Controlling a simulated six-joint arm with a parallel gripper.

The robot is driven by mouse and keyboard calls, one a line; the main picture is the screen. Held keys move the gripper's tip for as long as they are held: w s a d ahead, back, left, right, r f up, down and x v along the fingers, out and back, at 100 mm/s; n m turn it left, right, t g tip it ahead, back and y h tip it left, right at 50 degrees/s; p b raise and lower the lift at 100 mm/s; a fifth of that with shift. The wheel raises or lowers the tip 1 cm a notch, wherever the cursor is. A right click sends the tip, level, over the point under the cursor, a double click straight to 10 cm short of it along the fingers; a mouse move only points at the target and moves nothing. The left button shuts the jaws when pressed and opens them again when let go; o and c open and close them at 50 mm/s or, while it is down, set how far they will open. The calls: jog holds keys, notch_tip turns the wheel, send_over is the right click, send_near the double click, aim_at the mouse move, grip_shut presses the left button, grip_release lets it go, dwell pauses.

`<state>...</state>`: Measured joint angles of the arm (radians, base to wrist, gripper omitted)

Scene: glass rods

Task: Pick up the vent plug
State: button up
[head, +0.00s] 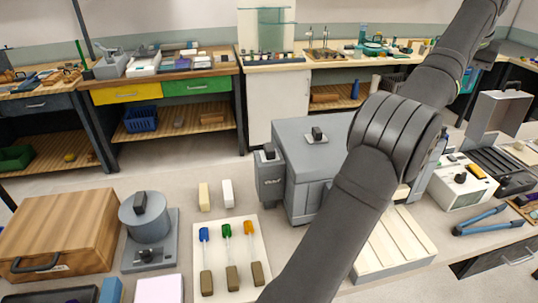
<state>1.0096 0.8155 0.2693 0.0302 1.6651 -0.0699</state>
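A small grey box (271,180) is fixed to the left side of a large grey cabinet (330,175). It carries dark lettering too small to read surely, and a black plug-like piece (268,152) sits upright in its top. A similar black piece (317,133) stands on a light plate on the cabinet's lid. I cannot tell surely which of these is the vent plug. My arm crosses in front of the cabinet's right side and hides part of it. My gripper is not visible, so its opening and anything in it cannot be seen.
A wooden case (65,232) and a grey canister with a black handle (146,222) stand at left. A white board (230,248) holds coloured-handled tools in front. A slatted tray (393,245) and blue pliers (480,221) lie at right. Bare bench shows left of the small box.

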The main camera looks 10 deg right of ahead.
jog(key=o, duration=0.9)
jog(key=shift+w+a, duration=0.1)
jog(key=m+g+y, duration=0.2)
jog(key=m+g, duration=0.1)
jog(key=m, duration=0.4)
send_over(269, 146)
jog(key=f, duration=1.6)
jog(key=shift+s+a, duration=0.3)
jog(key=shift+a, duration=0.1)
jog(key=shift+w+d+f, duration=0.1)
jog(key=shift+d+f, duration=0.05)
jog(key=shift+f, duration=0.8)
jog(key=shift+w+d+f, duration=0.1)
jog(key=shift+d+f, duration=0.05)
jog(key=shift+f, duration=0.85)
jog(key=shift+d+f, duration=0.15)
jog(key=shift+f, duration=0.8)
